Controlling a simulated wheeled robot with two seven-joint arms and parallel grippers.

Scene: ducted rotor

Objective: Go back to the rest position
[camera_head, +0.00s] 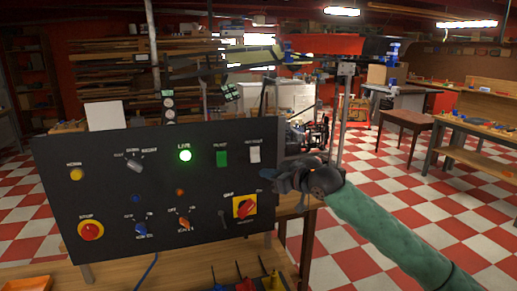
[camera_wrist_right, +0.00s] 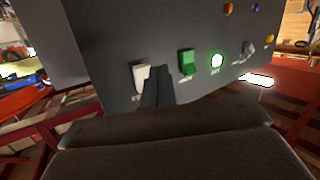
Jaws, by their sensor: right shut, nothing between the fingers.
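My right gripper (camera_head: 272,174) is at the right edge of the black control panel (camera_head: 110,205), its green-sleeved arm coming in from the lower right. In the right wrist view the gripper (camera_wrist_right: 157,92) is shut and empty, its fingers pointing at the panel just beside the white switch (camera_wrist_right: 141,77). I cannot tell whether the fingertips touch the panel. The white switch (camera_head: 254,154) and the green switch (camera_head: 222,158) sit at the panel's upper right. The green lamp (camera_head: 185,155) is lit. My left gripper is not in view.
The red knob on a yellow plate (camera_head: 244,206) is below the gripper. A wooden bench (camera_head: 285,212) supports the panel, with small coloured items (camera_head: 250,284) in front. A brown table (camera_head: 405,120) stands farther back. Checkered floor (camera_head: 385,190) is open at right.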

